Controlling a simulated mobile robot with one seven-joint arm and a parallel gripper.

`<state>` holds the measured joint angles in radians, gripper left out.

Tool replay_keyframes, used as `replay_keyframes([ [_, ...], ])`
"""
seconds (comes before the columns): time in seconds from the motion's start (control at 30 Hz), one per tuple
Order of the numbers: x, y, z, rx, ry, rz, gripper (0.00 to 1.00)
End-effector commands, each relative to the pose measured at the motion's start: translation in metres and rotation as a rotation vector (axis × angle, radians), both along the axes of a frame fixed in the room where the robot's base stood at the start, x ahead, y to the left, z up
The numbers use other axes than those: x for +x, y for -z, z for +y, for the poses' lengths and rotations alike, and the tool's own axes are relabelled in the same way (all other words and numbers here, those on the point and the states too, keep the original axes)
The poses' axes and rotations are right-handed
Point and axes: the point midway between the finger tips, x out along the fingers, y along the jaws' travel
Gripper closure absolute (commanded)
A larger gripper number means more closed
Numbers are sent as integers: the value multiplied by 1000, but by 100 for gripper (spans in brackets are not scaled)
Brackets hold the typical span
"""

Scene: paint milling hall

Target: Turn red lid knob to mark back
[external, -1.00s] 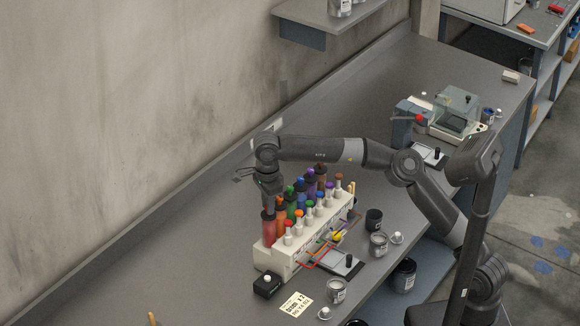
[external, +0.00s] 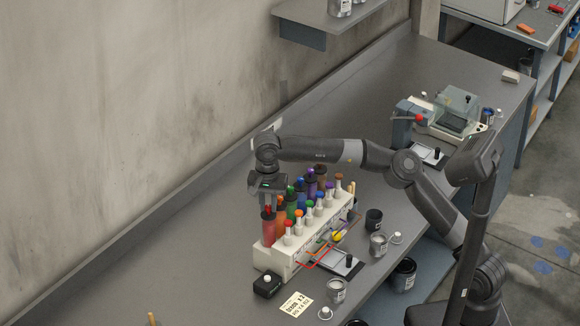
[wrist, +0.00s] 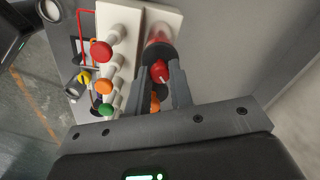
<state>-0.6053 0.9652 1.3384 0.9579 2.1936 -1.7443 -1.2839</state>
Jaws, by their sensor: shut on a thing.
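The red canister (external: 269,232) stands at the near end of the white dispenser rack (external: 268,258). Its dark lid carries a red lid knob, which shows in the wrist view (wrist: 159,71). A thin pale mark runs on the knob's side. My gripper (external: 268,207) points down over this canister. In the wrist view my gripper (wrist: 156,76) has one finger on each side of the red knob and is shut on it. The fingers hide part of the knob and lid in the external view.
A row of coloured canisters continues behind the red one. A front row has small coloured knobs, with a red one (wrist: 101,52) nearest.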

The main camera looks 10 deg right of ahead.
Motion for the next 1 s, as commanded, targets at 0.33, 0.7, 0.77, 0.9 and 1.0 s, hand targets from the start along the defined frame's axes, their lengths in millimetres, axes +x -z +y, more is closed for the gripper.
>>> replay_keyframes([
  [0.33, 1, 1, 0, -2, -328, 1, 100],
  [0.7, 1, 1, -1, -2, -637, 1, 100],
  [0.77, 1, 1, -1, -2, -675, 1, 100],
  [0.9, 1, 1, 0, -1, -747, 0, 100],
  [1.0, 1, 1, 0, -1, -785, 0, 100],
])
